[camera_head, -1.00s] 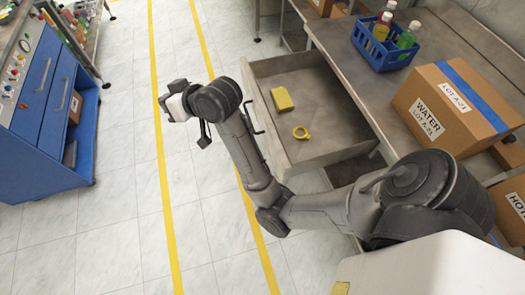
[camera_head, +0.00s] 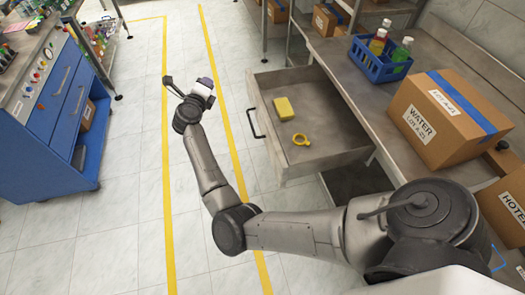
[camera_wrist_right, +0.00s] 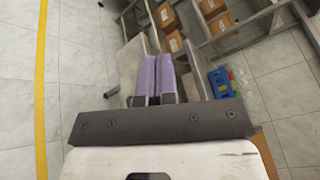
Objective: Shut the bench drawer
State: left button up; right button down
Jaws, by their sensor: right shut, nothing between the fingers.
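The bench drawer (camera_head: 325,153) is grey and pulled well out from under the metal bench (camera_head: 385,118). A yellow block (camera_head: 284,108) and a yellow ring (camera_head: 301,140) lie inside it. Its dark handle (camera_head: 256,124) is on the front face, facing left. My right gripper (camera_head: 206,82) is left of the drawer front, beyond the handle in the head view, apart from it and over the floor. In the right wrist view its purple fingers (camera_wrist_right: 154,78) are together and empty. They partly hide a grey panel that seems to be the drawer. My left gripper is out of view.
On the bench are a blue crate of bottles (camera_head: 373,65) and a WATER carton (camera_head: 433,120). A blue cabinet (camera_head: 62,110) stands at the left. Cartons (camera_wrist_right: 168,18) sit on a rack at the back. Floor between cabinet and drawer is clear apart from my arm.

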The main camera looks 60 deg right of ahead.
jog(key=s+a+f+m+g+y, duration=0.3)
jog(key=s+f+m+g+y, duration=0.25)
jog(key=f, duration=0.45)
jog(key=m+g+y, duration=0.2)
jog(key=g+y, duration=0.3)
jog(key=g, duration=0.2)
send_near(269, 149)
jog(key=shift+h, duration=0.25)
jog(key=x, duration=0.2)
jog(key=b+x, duration=0.1)
jog(key=x, duration=0.1)
jog(key=b+x, duration=0.1)
jog(key=x, duration=0.1)
jog(key=shift+s+a+f, duration=0.1)
jog(key=shift+s+a, duration=0.15)
jog(key=shift+s, duration=0.05)
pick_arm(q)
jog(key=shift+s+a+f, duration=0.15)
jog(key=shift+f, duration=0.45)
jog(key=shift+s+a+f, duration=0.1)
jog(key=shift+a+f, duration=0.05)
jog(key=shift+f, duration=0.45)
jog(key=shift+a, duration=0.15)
pick_arm(e)
jog(key=shift+s+d, duration=0.1)
jog(key=shift+s, duration=0.05)
